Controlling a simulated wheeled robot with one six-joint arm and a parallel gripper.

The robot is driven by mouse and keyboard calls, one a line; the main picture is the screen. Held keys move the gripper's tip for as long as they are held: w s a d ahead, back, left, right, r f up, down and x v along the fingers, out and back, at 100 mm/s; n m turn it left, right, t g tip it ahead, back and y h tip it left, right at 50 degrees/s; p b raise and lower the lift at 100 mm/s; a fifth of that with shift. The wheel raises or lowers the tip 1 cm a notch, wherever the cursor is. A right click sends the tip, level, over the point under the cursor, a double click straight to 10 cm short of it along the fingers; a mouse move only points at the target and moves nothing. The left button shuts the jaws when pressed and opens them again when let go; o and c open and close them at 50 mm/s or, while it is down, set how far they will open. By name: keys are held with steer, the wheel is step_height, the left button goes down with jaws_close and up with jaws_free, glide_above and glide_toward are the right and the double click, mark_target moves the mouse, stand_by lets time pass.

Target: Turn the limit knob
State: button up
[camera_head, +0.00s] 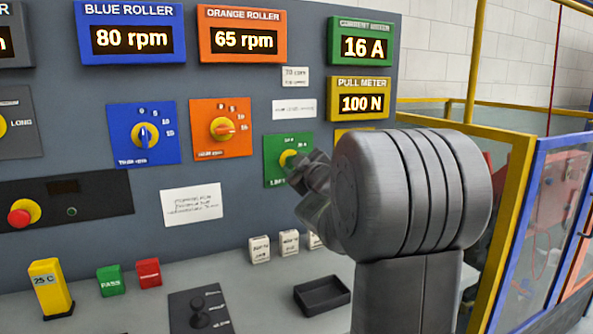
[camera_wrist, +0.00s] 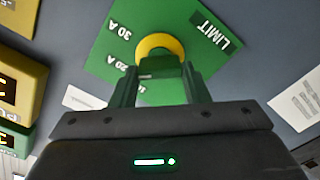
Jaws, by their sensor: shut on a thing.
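The limit knob has a round yellow base (camera_wrist: 158,45) on a green plate (camera_wrist: 115,42). In the wrist view the plate is upside down, with LIMIT and amp marks such as 30 A and 20 A printed on it. My gripper (camera_wrist: 158,75) is at the knob, its two fingers closed on the knob's green handle, which is mostly hidden between them. In the head view the green plate (camera_head: 272,160) sits right of the orange knob plate, and my gripper (camera_head: 300,172) and wrist cover its right part. The knob's pointer direction cannot be told.
A blue knob plate (camera_head: 143,134) and an orange knob plate (camera_head: 221,128) are to the left. The current meter (camera_head: 361,43) reads 16 A; the pull meter (camera_head: 358,98) reads 100 N. A black tray (camera_head: 322,296) and several small blocks stand on the ledge below. A yellow-blue fence (camera_head: 515,230) is at right.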

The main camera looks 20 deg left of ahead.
steer(key=shift+n, duration=0.5)
steer(key=o, duration=1)
steer(key=p+v, duration=0.1)
steer(key=v, duration=1.3)
steer(key=shift+w, duration=0.1)
steer(key=b+x, duration=0.1)
steer(key=x, duration=1.3)
